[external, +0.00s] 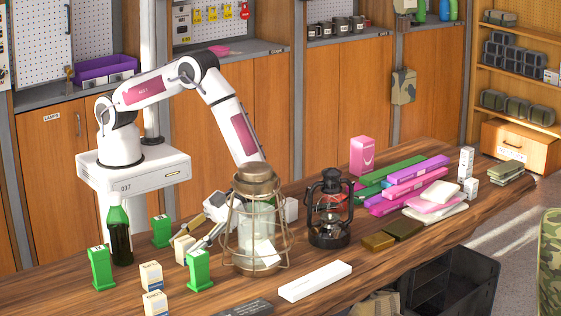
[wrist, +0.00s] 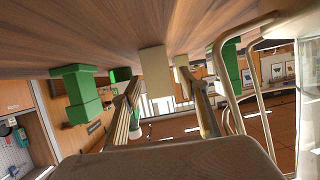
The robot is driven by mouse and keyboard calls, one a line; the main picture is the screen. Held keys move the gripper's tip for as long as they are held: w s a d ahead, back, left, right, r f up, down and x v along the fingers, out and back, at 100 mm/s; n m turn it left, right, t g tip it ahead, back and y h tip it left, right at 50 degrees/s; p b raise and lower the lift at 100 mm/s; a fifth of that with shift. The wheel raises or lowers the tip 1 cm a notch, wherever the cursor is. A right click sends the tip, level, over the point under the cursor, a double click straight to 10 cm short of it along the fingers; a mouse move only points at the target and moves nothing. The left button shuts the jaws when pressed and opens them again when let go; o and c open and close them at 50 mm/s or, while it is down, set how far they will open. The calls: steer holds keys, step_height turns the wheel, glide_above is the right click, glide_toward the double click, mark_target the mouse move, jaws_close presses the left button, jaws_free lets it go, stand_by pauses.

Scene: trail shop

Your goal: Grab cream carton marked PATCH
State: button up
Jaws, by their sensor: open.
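Several small cream cartons stand on the wooden counter. One cream carton (external: 183,246) is just off my fingertips, with a cream block (external: 195,256) close beside it. Two more cartons, a rear one (external: 151,275) and a front one (external: 155,303), stand nearer the front edge with small dark marks. I cannot read PATCH on any of them. My gripper (external: 193,236) is open and low over the counter, pointing left. In the wrist view, a cream carton (wrist: 155,72) shows upside down between the open fingers (wrist: 160,88), ahead of them; its label is not visible.
Green stands (external: 102,267), (external: 160,231), (external: 199,269) surround the cartons. A dark green bottle (external: 120,232) stands behind left. A caged lantern (external: 256,225) is close to my gripper's right side. A black lantern (external: 330,210) and a white box (external: 314,281) are farther right.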

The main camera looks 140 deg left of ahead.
mark_target(188, 238)
steer(key=shift+c, duration=0.4)
steer(key=c, duration=1.1)
steer(key=shift+r, duration=0.15)
steer(key=shift+r, duration=4.9)
